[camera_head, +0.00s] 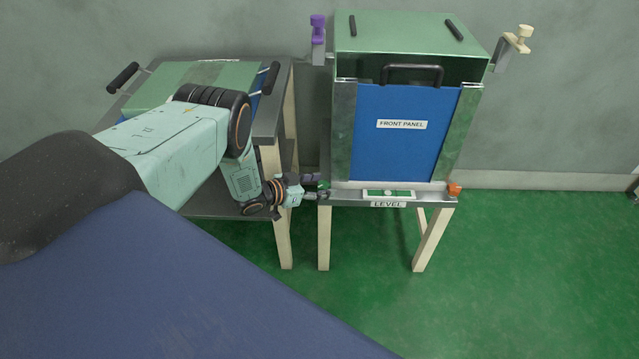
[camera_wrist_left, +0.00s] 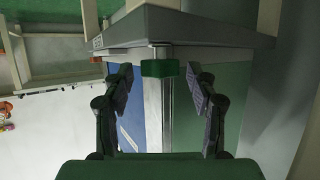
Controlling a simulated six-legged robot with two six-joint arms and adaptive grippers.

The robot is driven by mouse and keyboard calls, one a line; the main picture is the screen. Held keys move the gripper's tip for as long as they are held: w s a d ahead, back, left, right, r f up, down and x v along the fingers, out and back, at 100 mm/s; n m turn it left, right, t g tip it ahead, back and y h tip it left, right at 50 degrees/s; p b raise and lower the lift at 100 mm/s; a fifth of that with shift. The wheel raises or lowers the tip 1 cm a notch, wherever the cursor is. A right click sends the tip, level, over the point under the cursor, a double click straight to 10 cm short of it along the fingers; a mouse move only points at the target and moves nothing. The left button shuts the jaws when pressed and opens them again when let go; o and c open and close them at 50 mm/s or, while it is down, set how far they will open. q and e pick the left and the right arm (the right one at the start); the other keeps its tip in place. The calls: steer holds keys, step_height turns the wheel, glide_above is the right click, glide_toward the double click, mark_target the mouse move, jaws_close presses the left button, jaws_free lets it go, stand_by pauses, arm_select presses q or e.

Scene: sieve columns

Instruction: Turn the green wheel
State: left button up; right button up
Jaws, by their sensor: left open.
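The green wheel (camera_wrist_left: 160,68) is a small dark green block-like knob on the corner of the metal stand, below the tray edge. In the head view only a bit of it (camera_head: 323,184) shows beside the fingers. My left gripper (camera_head: 318,188) reaches the stand's front left corner from the left. In the left wrist view my left gripper (camera_wrist_left: 159,76) is open, with one finger on each side of the wheel. There are gaps between both fingers and the wheel. My right gripper is not in view.
The stand has a blue front panel (camera_head: 397,145), a level (camera_head: 388,193) and an orange knob (camera_head: 454,190). A purple knob (camera_head: 318,28) and a beige knob (camera_head: 524,33) are higher up. Another table (camera_head: 276,110) with a green-topped box stands close on the left.

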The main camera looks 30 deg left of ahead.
mark_target(319, 187)
arm_select(q)
step_height(319, 187, up, 10)
stand_by(0.6)
steer(key=shift+s+d+f, duration=0.1)
steer(key=shift+s+f, duration=0.15)
steer(key=shift+s, duration=0.05)
steer(key=s+d+f+n+g+y+p, duration=0.1)
steer(key=s+d+f+n+y+p, duration=0.25)
steer(key=s+d+f+p, duration=0.4)
steer(key=w+a+n+y+b, duration=0.1)
steer(key=w+a, duration=0.1)
steer(key=w+a+f+n+t+y+b, duration=0.1)
steer(key=w+a+y, duration=0.1)
steer(key=w+a+f+n+y+b, duration=0.1)
steer(key=w+a+y, duration=0.1)
steer(key=shift+w+a+n+t+b, duration=0.15)
steer(key=shift+a+n+t+b, duration=0.05)
steer(key=shift+n+t+b, duration=0.15)
steer(key=shift+w+a, duration=0.15)
steer(key=shift+w, duration=0.4)
